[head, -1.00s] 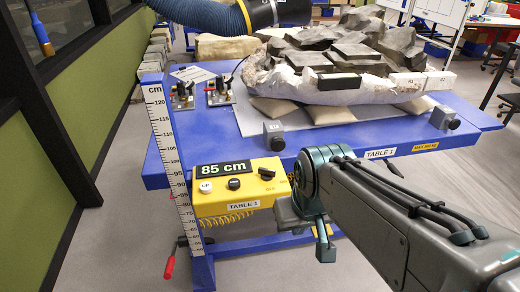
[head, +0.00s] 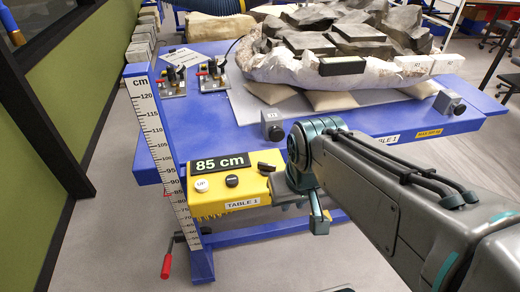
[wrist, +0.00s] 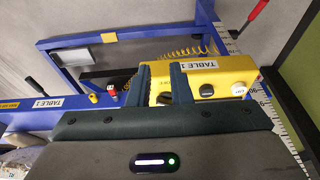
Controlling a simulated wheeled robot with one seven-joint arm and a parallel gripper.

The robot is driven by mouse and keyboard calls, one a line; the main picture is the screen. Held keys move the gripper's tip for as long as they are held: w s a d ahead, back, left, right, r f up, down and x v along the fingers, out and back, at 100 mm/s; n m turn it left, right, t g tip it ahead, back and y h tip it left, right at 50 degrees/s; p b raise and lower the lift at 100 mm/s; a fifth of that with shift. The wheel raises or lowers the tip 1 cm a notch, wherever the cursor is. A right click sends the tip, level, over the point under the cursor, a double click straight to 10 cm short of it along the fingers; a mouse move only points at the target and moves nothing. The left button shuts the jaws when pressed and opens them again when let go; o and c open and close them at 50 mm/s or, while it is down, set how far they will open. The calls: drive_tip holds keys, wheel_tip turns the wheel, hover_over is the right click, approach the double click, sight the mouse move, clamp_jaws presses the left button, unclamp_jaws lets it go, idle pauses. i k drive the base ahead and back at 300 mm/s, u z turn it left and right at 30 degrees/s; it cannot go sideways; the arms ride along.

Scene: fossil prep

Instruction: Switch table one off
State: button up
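The yellow control box of table 1 (head: 222,207) hangs at the table's front left corner. It carries an 85 cm display (head: 220,163), a white UP button (head: 201,185), a black round button (head: 232,181) and a black rotary knob (head: 266,167) at its right end. My gripper (wrist: 164,80) is at that end of the box. In the wrist view its two fingers are apart, with the dark knob (wrist: 164,98) showing between them. I cannot tell whether they touch it. The gripper covers the knob's markings.
The blue table (head: 210,118) bears a jacketed fossil block (head: 290,76), two small switch plates (head: 175,82) and grey boxes (head: 273,124). A height scale (head: 160,150) and a red-handled crank (head: 166,264) stand at the left. Grey floor is open at front left.

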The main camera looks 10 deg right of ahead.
sight(265, 169)
drive_tip(key=k, duration=0.5)
drive_tip(key=z, duration=1.4)
drive_tip(key=i, duration=0.75)
drive_tip(key=u, duration=2)
